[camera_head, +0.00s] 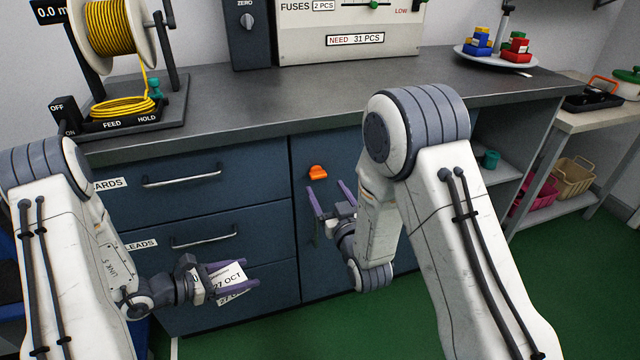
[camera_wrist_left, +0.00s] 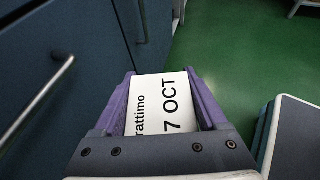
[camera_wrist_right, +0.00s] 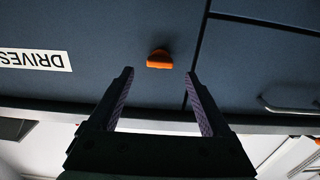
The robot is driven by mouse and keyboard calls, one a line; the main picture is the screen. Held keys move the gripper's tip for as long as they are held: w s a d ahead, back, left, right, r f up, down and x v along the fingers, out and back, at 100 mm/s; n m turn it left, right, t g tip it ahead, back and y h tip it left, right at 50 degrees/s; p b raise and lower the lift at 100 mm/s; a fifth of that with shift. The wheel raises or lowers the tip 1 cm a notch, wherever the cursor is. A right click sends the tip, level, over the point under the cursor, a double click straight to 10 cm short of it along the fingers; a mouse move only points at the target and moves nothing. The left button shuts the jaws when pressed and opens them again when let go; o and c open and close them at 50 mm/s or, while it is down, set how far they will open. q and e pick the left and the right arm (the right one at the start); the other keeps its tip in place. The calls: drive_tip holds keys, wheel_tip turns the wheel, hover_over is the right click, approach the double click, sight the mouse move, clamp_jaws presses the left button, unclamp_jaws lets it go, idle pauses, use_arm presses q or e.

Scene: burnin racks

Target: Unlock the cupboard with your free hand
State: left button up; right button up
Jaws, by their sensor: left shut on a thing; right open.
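The cupboard (camera_head: 338,262) is a dark blue door below the counter, to the right of the drawers. An orange turn latch (camera_head: 317,172) sits near its top left; it also shows in the right wrist view (camera_wrist_right: 159,59). My right gripper (camera_head: 327,190) is open and empty, just below and in front of the latch, apart from it. In the right wrist view its purple fingers (camera_wrist_right: 158,98) point toward the door, with the latch beyond the fingertips. My left gripper (camera_head: 240,278) is shut on a white card marked "27 OCT" (camera_head: 229,275), which also shows in the left wrist view (camera_wrist_left: 160,103).
An open shelf (camera_head: 500,172) is right of the door. Green floor (camera_head: 560,265) is clear at the right.

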sight(319, 178)
drive_tip(key=shift+x, duration=2.75)
clamp_jaws()
use_arm(q)
drive_tip(key=shift+f, duration=0.1)
